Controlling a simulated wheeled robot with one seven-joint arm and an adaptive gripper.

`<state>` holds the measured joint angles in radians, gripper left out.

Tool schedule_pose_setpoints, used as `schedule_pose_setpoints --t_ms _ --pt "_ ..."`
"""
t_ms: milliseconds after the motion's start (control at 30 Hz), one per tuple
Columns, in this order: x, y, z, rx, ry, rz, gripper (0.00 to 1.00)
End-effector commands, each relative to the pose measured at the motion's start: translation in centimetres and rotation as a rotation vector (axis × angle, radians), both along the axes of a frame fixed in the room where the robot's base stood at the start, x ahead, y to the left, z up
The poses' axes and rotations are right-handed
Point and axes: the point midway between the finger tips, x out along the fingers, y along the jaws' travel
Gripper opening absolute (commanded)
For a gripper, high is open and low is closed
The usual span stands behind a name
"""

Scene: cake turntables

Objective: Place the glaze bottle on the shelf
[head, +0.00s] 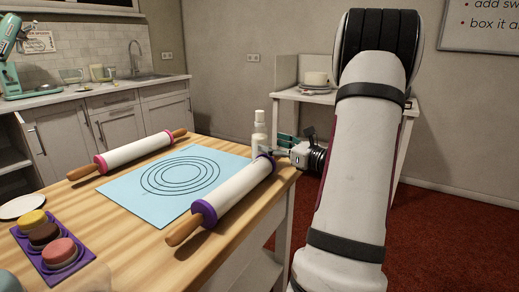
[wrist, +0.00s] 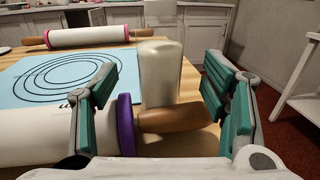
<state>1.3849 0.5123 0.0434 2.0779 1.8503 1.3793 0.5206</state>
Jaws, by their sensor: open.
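The glaze bottle (head: 259,136), pale and cream with a light cap, stands upright at the far right corner of the wooden table. In the wrist view the bottle (wrist: 161,72) stands ahead, in line with the gap between the fingers, behind a rolling pin's handle; its top runs near the frame's upper part. My gripper (head: 281,145) is beside it, low at the table edge. Its green-padded fingers (wrist: 160,90) are spread open and hold nothing. A white shelf unit (head: 350,98) with a pale round item on it stands against the back wall; which shelf is meant cannot be told.
A purple-ringed rolling pin (head: 237,189) lies close to my gripper, its wooden handle (wrist: 178,118) crossing between the fingers. A pink-ringed rolling pin (head: 133,152), blue mat (head: 150,207) and purple tray (head: 80,272) of colored cakes lie on the table. Red floor (head: 440,225) is clear at right.

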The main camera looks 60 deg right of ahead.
Motion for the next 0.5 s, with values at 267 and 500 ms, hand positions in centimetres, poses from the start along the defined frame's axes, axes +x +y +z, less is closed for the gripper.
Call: schedule_pose_setpoints --t_ms 267,500 --pt "2.7 -0.3 -0.5 0.000 -0.001 0.004 0.68" --pt "5.3 -0.6 -0.5 0.000 0.000 0.002 0.68"
